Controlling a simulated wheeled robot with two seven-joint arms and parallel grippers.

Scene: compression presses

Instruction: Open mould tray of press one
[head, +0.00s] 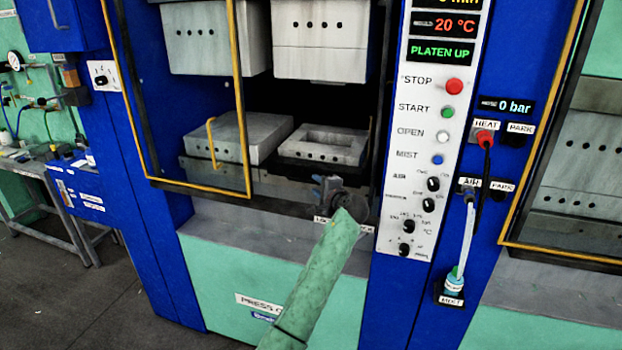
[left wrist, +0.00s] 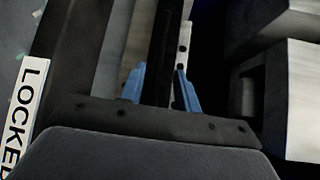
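Press one (head: 258,306) is a blue and mint press with its front opening uncovered. Inside, a lower mould block with a rectangular cavity (head: 325,143) sits on the right, and a solid grey block (head: 238,138) sits on the left. My left gripper (head: 326,184) is at the front lip of the opening, just below the cavity block. The left wrist view shows its two blue fingers (left wrist: 158,86) apart, with a dark bar between them; I cannot tell whether they touch it. A LOCKED label (left wrist: 24,120) is at the left there. My right gripper is out of view.
Upper blocks (head: 320,38) hang above, with a gap over the lower ones. A yellow-edged frame (head: 243,100) crosses the left of the opening. The control panel (head: 425,130), showing PLATEN UP, and the hoses stand right. A bench (head: 45,165) is far left.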

